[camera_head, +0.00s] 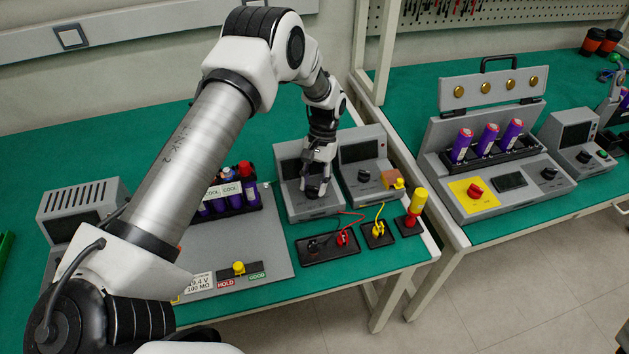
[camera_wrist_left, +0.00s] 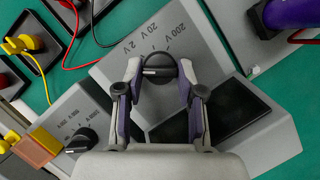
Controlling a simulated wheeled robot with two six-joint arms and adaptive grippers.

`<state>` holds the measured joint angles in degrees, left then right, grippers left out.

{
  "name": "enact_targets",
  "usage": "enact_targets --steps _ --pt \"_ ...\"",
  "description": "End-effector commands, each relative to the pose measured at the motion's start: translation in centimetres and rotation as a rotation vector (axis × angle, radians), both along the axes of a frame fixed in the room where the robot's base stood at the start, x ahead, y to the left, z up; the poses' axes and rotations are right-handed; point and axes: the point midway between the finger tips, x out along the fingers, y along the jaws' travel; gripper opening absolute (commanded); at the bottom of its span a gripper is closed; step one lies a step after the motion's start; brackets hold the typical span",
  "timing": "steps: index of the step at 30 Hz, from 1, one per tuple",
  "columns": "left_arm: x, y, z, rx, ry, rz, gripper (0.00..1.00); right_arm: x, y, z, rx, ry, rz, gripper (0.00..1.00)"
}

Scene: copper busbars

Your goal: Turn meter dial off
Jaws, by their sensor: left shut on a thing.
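The meter with the voltage dial is a grey sloped box (camera_head: 295,163) on the green bench. Its black dial (camera_wrist_left: 160,66) shows in the wrist view, with 2 V, 20 V and 200 V printed around it. A white line on the dial lies roughly level in that view; I cannot tell which setting it marks. My left gripper (camera_head: 315,190) reaches down onto the meter's front, and in the wrist view its fingers (camera_wrist_left: 159,68) are shut on the dial from both sides. The dial is hidden behind the gripper in the head view. My right gripper is not in view.
A second grey meter (camera_head: 362,165) with a black dial (camera_wrist_left: 82,140) stands right beside it. Black plates with red and yellow plugs (camera_head: 330,246) and wires lie in front. A grey panel with purple cells (camera_head: 230,203) is at the left. A cell tester (camera_head: 505,180) stands on another bench.

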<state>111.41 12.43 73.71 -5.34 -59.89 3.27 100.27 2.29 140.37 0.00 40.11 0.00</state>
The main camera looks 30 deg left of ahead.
Motion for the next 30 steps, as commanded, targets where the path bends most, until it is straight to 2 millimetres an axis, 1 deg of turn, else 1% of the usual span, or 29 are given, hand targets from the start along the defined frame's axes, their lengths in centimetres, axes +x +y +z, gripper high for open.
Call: enact_targets --steps 3,10,26,27,28,30 --pt "-0.29 0.02 -0.22 -0.002 0.008 0.069 0.03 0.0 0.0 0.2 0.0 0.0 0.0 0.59" --pt "-0.31 0.05 -0.27 -0.002 0.008 0.152 0.03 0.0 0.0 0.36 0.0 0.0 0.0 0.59" --pt "-0.31 0.06 -0.29 -0.001 0.008 0.176 0.03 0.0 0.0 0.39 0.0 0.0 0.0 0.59" --pt "-0.3 0.06 -0.28 0.0 0.007 0.176 0.52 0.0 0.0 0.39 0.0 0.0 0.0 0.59" --pt "-0.28 0.07 -0.27 0.0 0.007 0.176 0.63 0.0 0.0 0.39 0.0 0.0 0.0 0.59" --pt "-0.24 0.08 -0.22 0.0 0.006 0.176 0.63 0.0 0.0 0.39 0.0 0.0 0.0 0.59"
